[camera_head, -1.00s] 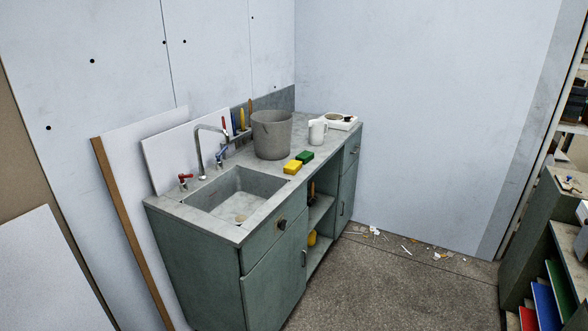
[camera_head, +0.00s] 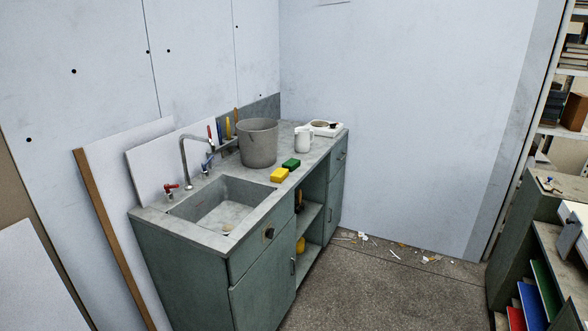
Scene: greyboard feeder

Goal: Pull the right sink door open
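The sink cabinet (camera_head: 185,262) is green with a grey top and stands against the left wall. Its basin (camera_head: 215,205) is at the near end. The right door (camera_head: 335,203) is a narrow green panel at the far end, below a small drawer (camera_head: 339,155), and it looks shut. The near door (camera_head: 262,296), below the basin, also looks shut, with a dark handle (camera_head: 293,266) at its right edge. An open shelf bay (camera_head: 310,213) lies between the doors. Neither of my grippers is in view.
A grey bucket (camera_head: 258,145), a yellow sponge (camera_head: 279,175), a green sponge (camera_head: 291,163) and a white mug (camera_head: 303,140) stand on the top. Litter (camera_head: 395,252) lies by the back wall. The floor (camera_head: 380,295) before the cabinet is clear. A shelf unit (camera_head: 520,235) stands at right.

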